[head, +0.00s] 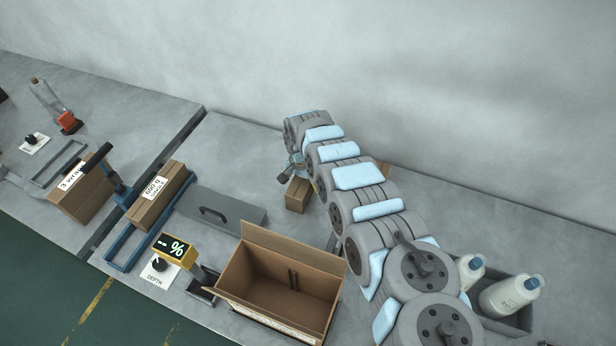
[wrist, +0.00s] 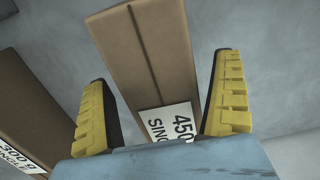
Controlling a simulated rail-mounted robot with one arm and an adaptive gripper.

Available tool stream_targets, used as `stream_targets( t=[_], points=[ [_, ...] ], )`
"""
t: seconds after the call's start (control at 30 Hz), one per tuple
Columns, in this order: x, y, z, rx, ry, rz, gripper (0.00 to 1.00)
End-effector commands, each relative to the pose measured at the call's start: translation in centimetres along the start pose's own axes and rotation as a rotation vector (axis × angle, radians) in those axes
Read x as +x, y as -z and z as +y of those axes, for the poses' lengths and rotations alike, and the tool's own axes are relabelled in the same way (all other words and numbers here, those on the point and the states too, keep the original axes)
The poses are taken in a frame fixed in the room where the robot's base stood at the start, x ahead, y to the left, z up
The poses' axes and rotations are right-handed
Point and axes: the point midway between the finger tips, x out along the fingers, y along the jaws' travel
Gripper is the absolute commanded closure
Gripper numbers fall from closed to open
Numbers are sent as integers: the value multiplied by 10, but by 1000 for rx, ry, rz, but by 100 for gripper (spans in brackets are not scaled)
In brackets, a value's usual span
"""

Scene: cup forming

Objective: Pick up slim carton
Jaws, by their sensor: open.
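A tall brown carton (wrist: 150,55) with a white label reading "450" and "SING" lies between the fingers in the wrist view. I take it to be the slim carton. My gripper (wrist: 163,72) is open, with one yellow ridged finger on each side of the carton. A gap shows on the right side; contact on the left cannot be told. In the head view my gripper (head: 291,167) is partly hidden by my arm, close to a small brown carton (head: 297,196) on the bench. I cannot tell whether this is the same carton.
Another labelled carton (wrist: 30,115) is at left in the wrist view. In the head view, an open cardboard box (head: 243,267), a grey lidded plate (head: 235,218) and a "600 G" carton (head: 150,213) stand left of my arm. White bottles (head: 505,296) sit in a tray at right.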

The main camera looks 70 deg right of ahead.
Motion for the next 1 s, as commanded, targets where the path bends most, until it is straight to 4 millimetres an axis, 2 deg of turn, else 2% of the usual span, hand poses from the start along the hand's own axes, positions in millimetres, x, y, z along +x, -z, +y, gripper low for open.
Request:
stream_targets(
  t=[0.27, 0.3, 0.5, 0.53, 0.57, 0.83, 1.0],
  points=[
    [2, -1, 0, 0, -1, -1, 4],
    [2, -1, 0, 0, -1, -1, 7],
    [2, -1, 0, 0, -1, -1, 64],
    [2, -1, 0, 0, -1, -2, 73],
    [2, -1, 0, 0, -1, -2, 77],
    [0, -1, 0, 0, -1, -1, 77],
    [-8, -1, 0, -1, -1, -1, 77]
  ],
)
